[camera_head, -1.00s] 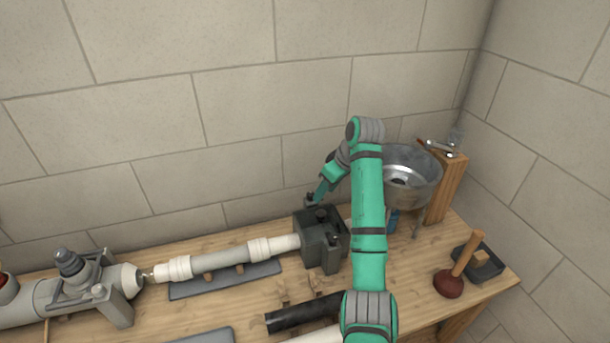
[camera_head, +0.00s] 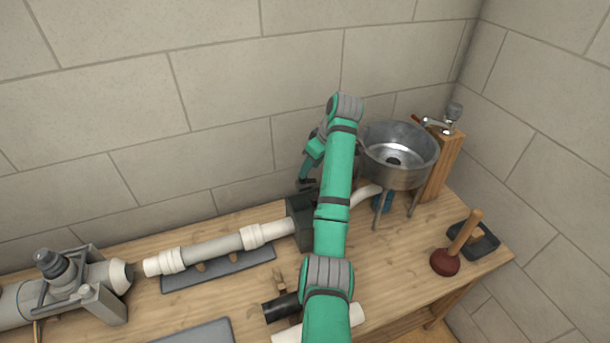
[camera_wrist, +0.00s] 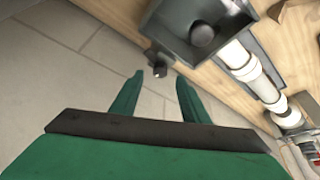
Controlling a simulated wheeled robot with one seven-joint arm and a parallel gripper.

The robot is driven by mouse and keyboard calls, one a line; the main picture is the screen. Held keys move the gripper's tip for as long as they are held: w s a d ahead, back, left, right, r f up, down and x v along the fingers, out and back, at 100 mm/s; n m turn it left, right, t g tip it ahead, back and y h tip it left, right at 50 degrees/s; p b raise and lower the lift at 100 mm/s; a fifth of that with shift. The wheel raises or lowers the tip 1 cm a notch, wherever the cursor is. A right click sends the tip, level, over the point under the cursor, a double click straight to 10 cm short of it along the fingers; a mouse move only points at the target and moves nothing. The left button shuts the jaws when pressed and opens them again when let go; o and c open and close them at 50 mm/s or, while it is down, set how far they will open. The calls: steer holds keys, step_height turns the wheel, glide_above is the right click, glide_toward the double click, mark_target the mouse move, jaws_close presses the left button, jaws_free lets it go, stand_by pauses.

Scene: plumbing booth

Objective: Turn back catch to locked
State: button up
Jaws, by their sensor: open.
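The dark clamp box (camera_head: 299,219) sits on the bench around the right end of a white pipe, partly hidden by my arm in the head view.
The white pipe (camera_head: 208,249) runs left toward a grey fitting (camera_head: 88,290). A metal bowl on legs (camera_head: 398,155) stands right of my arm. A plunger (camera_head: 452,253) is farther right. The block wall (camera_head: 230,110) is close behind the box.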

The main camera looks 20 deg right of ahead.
steer(key=x, duration=0.5)
steer(key=shift+w+a+f, duration=0.2)
steer(key=shift+w+f, duration=0.05)
steer(key=shift+f, duration=0.05)
